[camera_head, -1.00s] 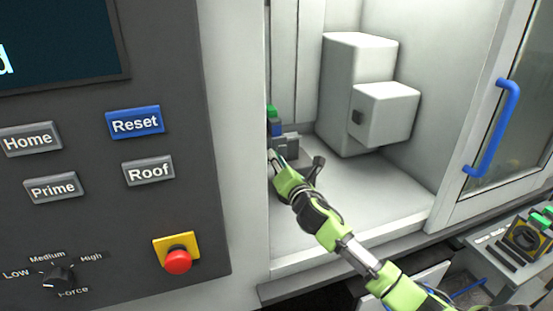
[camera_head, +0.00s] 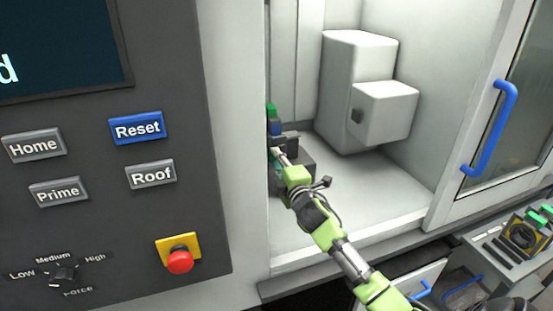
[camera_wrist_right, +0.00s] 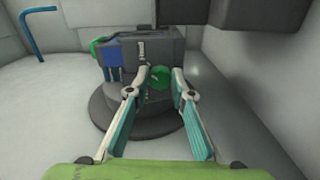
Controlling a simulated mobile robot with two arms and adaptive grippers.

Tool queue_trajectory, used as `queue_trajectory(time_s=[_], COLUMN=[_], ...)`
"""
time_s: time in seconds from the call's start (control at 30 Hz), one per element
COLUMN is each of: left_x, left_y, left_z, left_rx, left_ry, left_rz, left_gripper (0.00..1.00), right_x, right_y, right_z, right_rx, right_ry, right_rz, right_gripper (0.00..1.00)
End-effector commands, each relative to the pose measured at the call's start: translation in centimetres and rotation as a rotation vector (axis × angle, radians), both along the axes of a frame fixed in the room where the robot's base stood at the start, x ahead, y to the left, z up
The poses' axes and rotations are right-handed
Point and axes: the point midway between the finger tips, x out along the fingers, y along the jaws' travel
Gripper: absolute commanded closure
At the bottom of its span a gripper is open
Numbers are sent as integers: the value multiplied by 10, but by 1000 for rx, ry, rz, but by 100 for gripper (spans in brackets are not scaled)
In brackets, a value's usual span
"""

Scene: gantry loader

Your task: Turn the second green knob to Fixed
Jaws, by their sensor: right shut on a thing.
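A dark grey fixture (camera_wrist_right: 160,42) with blue and green parts stands on a round dark base (camera_wrist_right: 140,117) in the right wrist view. A round green knob (camera_wrist_right: 159,77) sits on its near face. My right gripper (camera_wrist_right: 161,72) has a fingertip on each side of this knob and is shut on it. Marks on the knob and any label beside it are too small to read. In the head view, my right gripper (camera_head: 278,152) reaches the fixture (camera_head: 292,141) inside the machine; the panel edge hides part of the fixture. My left gripper is not in view.
The control panel (camera_head: 85,220) with buttons and a red stop button (camera_head: 180,262) stands left of the opening. A white block-shaped unit (camera_head: 360,90) hangs at the back. The glass door with a blue handle (camera_head: 492,128) is at the right. The chamber floor (camera_head: 375,195) is mostly clear.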

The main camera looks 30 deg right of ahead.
Motion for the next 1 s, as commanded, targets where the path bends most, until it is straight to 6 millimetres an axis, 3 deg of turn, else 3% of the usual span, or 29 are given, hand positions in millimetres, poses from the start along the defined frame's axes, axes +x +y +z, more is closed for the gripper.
queue_trajectory(time_s=[0.3, 0.8, 0.83, 0.9, 1.0], left_x=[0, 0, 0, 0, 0], left_y=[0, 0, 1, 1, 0], left_z=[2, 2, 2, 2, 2], left_rx=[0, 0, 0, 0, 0], left_ry=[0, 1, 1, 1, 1], left_rz=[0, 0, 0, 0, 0], left_gripper=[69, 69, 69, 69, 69], right_x=[0, 0, 0, 0, 0], right_y=[-1, -1, -1, -1, -1], right_z=[0, 0, 0, 0, 0], right_rx=[106, 123, 123, 123, 122], right_ry=[-25, -29, -29, -29, -29], right_rz=[-2, -2, -2, -2, -1], right_gripper=[100, 100, 76, 62, 62])
